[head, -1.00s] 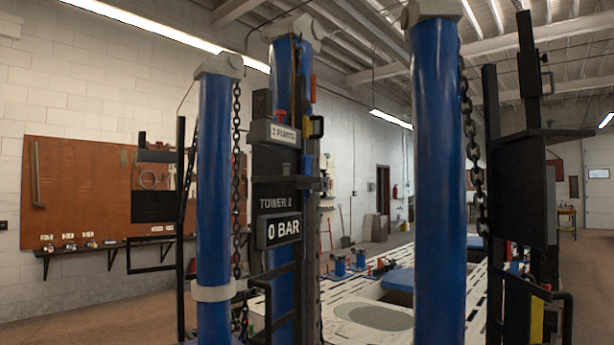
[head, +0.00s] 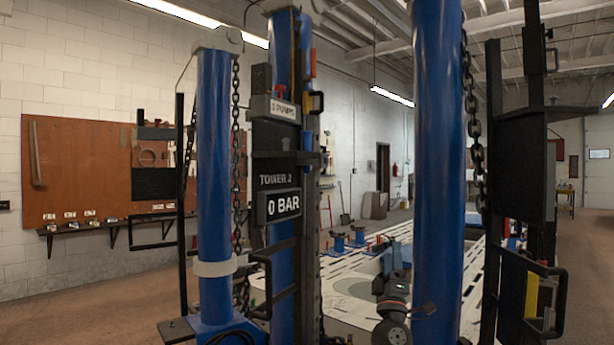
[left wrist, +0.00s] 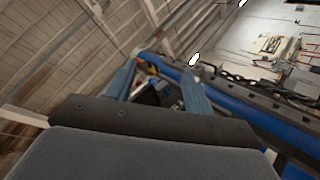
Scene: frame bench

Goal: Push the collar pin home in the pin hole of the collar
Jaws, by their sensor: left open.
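My left gripper (head: 391,252) points upward in front of the pale bench, just left of the thick right blue post. Its two blue-grey fingers also show in the left wrist view (left wrist: 158,75), spread apart with nothing between them. A pale ring (head: 214,268) goes around the left blue post; I cannot tell whether it is the collar. I cannot make out a pin hole or the collar pin in either view. My right gripper is not in view.
Thick blue posts (head: 214,160) (head: 436,170) with hanging chains stand close in front. A black tower panel (head: 278,207) reads "TOWER 2" and "0 BAR". A black frame (head: 515,180) stands at the right. The slotted pale bench (head: 345,312) lies behind, with small blue stands.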

